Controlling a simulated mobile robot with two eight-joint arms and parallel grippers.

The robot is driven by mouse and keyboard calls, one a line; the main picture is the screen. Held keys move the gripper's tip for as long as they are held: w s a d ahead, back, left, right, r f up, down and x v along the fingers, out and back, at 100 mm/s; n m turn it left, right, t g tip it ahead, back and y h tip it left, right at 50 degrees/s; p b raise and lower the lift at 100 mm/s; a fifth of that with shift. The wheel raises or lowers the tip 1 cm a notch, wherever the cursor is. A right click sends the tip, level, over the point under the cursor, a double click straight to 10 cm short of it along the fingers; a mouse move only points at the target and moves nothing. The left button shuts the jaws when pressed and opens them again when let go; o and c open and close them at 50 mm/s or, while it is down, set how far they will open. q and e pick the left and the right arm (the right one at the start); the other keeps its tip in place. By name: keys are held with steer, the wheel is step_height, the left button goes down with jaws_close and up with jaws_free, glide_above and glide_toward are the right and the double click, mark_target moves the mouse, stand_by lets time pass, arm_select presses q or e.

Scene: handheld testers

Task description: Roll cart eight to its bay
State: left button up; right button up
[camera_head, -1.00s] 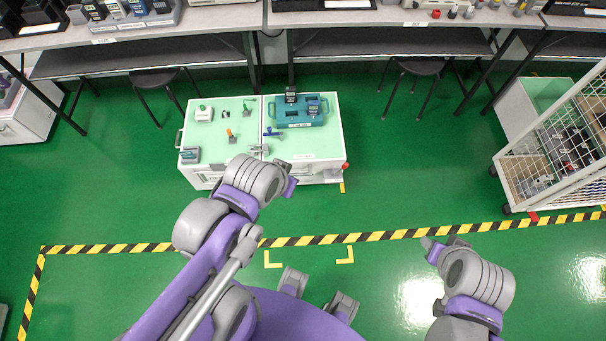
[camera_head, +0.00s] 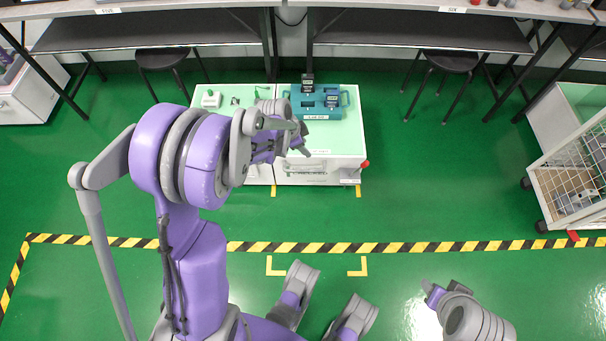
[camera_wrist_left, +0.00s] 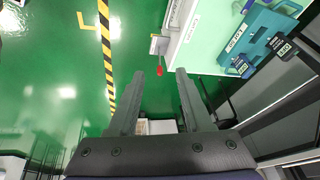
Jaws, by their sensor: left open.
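A white cart with a pale green top (camera_head: 333,145) stands beside a similar cabinet below the benches. It has a front handle and a red knob (camera_head: 364,163) at its right front corner. I cannot read a number eight on it. In the left wrist view the red knob (camera_wrist_left: 241,66) lies just beyond the fingertips. My left gripper (camera_head: 303,141) is open and empty above the cart's front left part; in the wrist view its fingers (camera_wrist_left: 160,74) are apart, with floor between them. My right gripper (camera_head: 441,287) is low at right, away from the cart; its jaw state is unclear.
A teal tray (camera_head: 299,103) with dark testers sits on the cart. Stools (camera_head: 447,62) stand under the benches. A wire cage cart (camera_head: 570,185) is at right. A striped floor line (camera_head: 420,247) and yellow corner marks (camera_head: 360,270) lie in front. Green floor right of the cart is clear.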

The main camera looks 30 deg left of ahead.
mark_target(304, 170)
arm_select(q)
steer(key=w+a+f+m+h+b, duration=0.1)
steer(key=w+a+f+m+b, duration=0.2)
steer(key=f, duration=0.8)
steer(key=w+a+f+m+b, duration=0.1)
steer(key=a+f+b, duration=0.3)
steer(key=f, duration=0.7)
steer(key=x, duration=0.3)
steer(key=b+x, duration=0.1)
steer(key=x, duration=0.5)
steer(key=shift+w+a+f+b, duration=0.1)
steer(key=shift+a+f+b, duration=0.15)
steer(key=shift+f, duration=0.2)
arm_select(e)
step_height(304, 170, down, 10)
steer(key=shift+w+a+f, duration=0.2)
steer(key=shift+w, duration=0.1)
arm_select(q)
steer(key=shift+c, duration=0.2)
jaws_close()
